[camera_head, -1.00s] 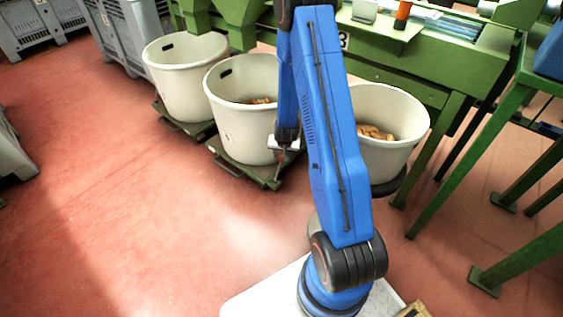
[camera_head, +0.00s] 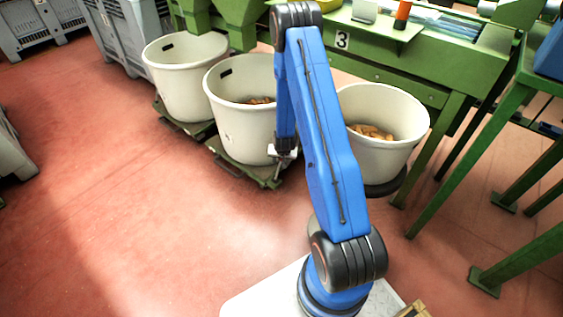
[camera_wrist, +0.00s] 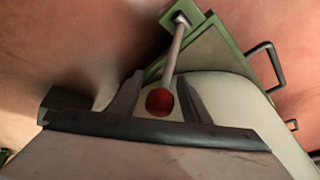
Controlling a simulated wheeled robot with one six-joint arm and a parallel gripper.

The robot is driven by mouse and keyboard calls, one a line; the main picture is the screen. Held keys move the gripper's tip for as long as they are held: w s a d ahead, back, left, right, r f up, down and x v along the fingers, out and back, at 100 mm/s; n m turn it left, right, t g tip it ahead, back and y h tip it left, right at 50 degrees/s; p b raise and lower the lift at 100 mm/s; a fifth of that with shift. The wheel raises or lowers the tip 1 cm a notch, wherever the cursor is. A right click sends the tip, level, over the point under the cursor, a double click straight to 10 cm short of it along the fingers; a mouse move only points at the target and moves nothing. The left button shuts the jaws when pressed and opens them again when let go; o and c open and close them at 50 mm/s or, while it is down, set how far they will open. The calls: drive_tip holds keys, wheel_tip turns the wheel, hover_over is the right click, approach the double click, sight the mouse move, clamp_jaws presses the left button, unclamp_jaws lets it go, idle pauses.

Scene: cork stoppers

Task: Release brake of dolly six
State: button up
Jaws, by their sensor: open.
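A brake lever with a thin metal rod and a red ball knob (camera_wrist: 159,102) shows in the wrist view. The rod rises from a small green plate on a green dolly (camera_wrist: 228,58). My gripper (camera_wrist: 160,78) is open, with one finger on each side of the knob. I cannot tell whether either finger touches it. In the head view, my gripper (camera_head: 284,154) is low at the front right corner of the middle bin's green dolly (camera_head: 232,168). The knob is not clear there. No dolly number is readable.
A cream bin (camera_head: 240,105) with corks stands on this dolly. Another cream bin (camera_head: 186,80) stands to its left, and one with corks (camera_head: 385,125) stands to the right behind my arm. A green machine frame marked 3 (camera_head: 400,75) is behind. Red floor (camera_head: 130,230) is clear at front left.

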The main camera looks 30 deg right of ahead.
drive_tip(key=shift+c, duration=0.4)
clamp_jaws()
drive_tip(key=shift+a+r, duration=0.1)
drive_tip(key=s+a+r+n+t+h, duration=0.1)
drive_tip(key=s+a+t+h, duration=0.2)
drive_tip(key=a+h, duration=0.4)
drive_tip(key=shift+a+r+h, duration=0.3)
drive_tip(key=shift+a+r, duration=0.05)
drive_tip(key=shift+a, duration=0.35)
drive_tip(key=shift+s, duration=0.1)
